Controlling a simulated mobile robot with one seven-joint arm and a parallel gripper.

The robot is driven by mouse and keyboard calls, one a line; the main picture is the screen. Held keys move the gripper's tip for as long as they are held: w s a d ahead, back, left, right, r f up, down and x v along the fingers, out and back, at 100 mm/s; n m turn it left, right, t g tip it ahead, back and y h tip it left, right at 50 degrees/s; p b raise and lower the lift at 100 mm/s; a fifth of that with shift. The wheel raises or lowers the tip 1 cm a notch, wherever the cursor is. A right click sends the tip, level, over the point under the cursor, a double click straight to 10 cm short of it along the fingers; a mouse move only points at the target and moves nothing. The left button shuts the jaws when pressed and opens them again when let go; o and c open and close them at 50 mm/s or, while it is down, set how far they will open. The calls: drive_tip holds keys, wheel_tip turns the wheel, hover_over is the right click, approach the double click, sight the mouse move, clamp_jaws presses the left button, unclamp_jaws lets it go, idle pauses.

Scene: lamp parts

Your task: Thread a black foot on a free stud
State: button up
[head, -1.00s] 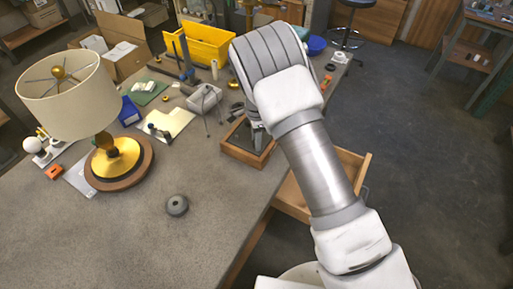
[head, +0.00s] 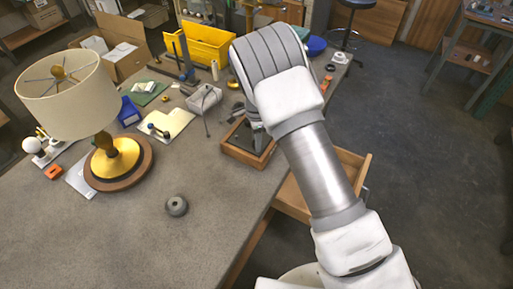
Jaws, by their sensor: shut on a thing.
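My gripper (head: 257,137) shows only in part, as grey pieces low behind my own wrist, over a wooden-edged tray (head: 232,152) with a dark floor. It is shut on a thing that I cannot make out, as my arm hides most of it. No black foot and no stud can be told apart for sure. A dark grey round piece (head: 177,206) with a hollow in its top lies alone on the bench. A lamp with a cream shade (head: 66,100) stands at the left on a brass and wooden base (head: 120,172).
A pale small bin (head: 203,98) with a thin rod stands left of the tray. A yellow bin (head: 208,45), a blue box (head: 129,111) and a cardboard box (head: 122,55) stand farther back. An open drawer (head: 345,165) juts out right.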

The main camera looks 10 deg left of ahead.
drive_tip(key=shift+f, duration=0.1)
clamp_jaws()
drive_tip(key=shift+s+d+f, duration=0.15)
drive_tip(key=shift+f, duration=0.1)
idle(0.4)
